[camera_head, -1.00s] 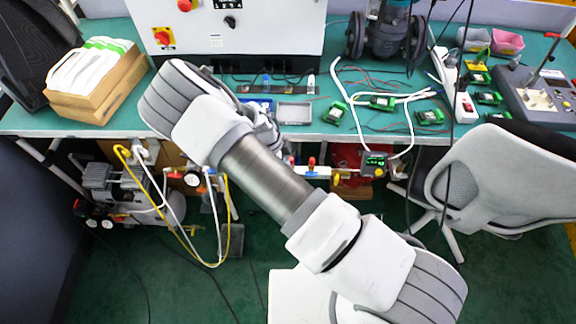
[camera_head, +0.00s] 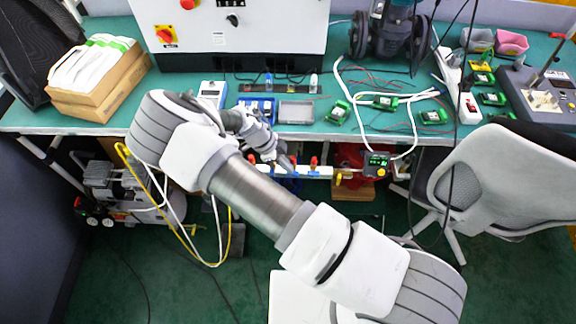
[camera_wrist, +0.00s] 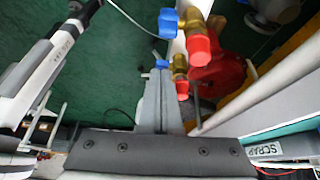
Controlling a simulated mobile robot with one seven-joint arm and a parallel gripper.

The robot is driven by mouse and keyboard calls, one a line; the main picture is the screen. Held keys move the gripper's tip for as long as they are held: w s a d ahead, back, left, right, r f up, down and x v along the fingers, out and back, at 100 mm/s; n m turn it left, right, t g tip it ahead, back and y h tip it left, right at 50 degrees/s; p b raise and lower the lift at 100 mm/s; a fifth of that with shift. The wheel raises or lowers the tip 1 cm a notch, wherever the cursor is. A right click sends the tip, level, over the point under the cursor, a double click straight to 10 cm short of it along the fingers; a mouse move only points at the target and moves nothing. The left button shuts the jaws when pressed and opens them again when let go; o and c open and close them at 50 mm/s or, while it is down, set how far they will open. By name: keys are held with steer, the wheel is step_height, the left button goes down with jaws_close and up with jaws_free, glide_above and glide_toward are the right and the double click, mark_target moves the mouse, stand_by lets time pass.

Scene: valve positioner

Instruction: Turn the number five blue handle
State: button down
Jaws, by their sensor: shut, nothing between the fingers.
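A white pipe manifold (camera_head: 318,171) with small red, blue and yellow valve parts runs below the table's front edge in the head view. Two blue handles show in the wrist view: one at the top (camera_wrist: 168,22) and a smaller one (camera_wrist: 162,64) at my fingertips. Each is beside a brass fitting with a red part (camera_wrist: 201,47). No number is readable, so I cannot tell which handle is number five. My gripper (camera_wrist: 158,74) is shut and empty, its tips close to the smaller blue handle; contact is unclear. In the head view my gripper (camera_head: 288,164) is at the manifold's left part, partly hiding it.
The green worktable (camera_head: 240,110) lies behind the manifold, with circuit boards and white cables on it. A compressor (camera_head: 100,185) with yellow and white hoses stands at lower left. A grey chair (camera_head: 500,180) stands at right. A red round part (camera_wrist: 220,75) lies beyond the valves.

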steer(key=shift+a+f+h+b, duration=0.1)
steer(key=shift+a+h+b, duration=0.1)
steer(key=shift+h+b, duration=0.2)
steer(key=shift+a+f+b, duration=0.3)
steer(key=shift+a+b, duration=0.15)
steer(key=shift+b, duration=1)
steer(key=shift+r, duration=0.1)
steer(key=shift+r+p, duration=0.35)
steer(key=shift+r, duration=0.4)
steer(key=shift+a+r, duration=0.1)
steer(key=shift+r, duration=0.05)
